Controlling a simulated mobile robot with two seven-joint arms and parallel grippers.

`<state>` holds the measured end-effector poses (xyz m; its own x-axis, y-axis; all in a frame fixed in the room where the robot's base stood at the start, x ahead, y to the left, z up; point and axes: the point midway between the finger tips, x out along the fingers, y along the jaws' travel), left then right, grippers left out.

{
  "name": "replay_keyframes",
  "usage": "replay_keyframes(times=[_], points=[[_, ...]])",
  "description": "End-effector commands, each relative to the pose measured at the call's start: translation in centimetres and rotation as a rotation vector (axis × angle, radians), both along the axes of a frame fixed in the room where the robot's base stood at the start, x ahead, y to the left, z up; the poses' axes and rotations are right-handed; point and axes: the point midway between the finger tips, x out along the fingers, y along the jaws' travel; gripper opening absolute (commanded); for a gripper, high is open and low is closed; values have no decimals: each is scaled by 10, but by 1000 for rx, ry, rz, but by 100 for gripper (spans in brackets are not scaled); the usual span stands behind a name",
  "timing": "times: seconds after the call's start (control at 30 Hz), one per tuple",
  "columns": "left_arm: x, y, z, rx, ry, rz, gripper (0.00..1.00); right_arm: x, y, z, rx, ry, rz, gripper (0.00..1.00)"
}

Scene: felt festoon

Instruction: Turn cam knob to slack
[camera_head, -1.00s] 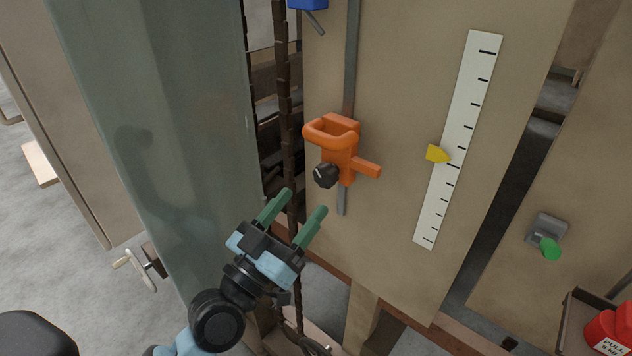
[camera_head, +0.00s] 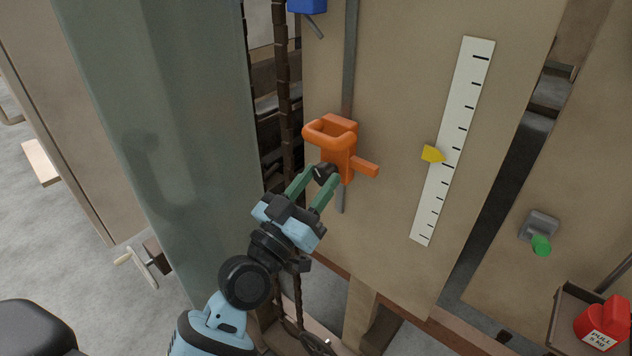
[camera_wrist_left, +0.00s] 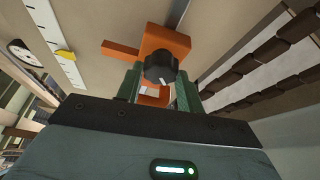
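The black cam knob (camera_head: 322,172) sits on the lower front of an orange clamp body (camera_head: 340,150) with a loop on top and a side lever. My left gripper (camera_head: 319,175) has its green fingers raised at the knob, one on each side, and looks open. In the left wrist view the knob (camera_wrist_left: 161,67) shows a pale pointer mark towards the fingers' base, and the fingers (camera_wrist_left: 160,86) stand either side of it. Whether they touch it I cannot tell. My right gripper is not in view.
A white scale (camera_head: 455,140) with a yellow pointer (camera_head: 433,154) is right of the clamp. A brown chain (camera_head: 283,90) hangs left of it, beside a greenish translucent panel (camera_head: 160,130). A green-tipped grey switch (camera_head: 541,232) and a red handle (camera_head: 603,322) are at right.

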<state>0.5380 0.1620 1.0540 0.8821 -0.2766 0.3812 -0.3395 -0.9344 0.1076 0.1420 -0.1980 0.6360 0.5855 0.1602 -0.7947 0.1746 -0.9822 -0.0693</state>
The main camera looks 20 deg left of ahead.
Motion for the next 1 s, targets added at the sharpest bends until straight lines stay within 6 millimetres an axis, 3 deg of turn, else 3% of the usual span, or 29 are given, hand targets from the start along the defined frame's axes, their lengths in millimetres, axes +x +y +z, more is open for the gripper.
replay_keyframes(times=[0.1,0.4,0.7,0.73,0.87,1.0], points=[[0,0,0,0,0,0,14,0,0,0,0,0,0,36],[0,-1,5,-112,37,-1,14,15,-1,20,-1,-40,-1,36],[0,-1,0,-126,45,0,14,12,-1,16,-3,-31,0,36],[0,-1,0,-126,45,0,40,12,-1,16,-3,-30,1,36],[0,-1,0,-125,45,-1,57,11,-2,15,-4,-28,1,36],[0,-1,0,-124,45,-1,59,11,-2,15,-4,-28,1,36]])
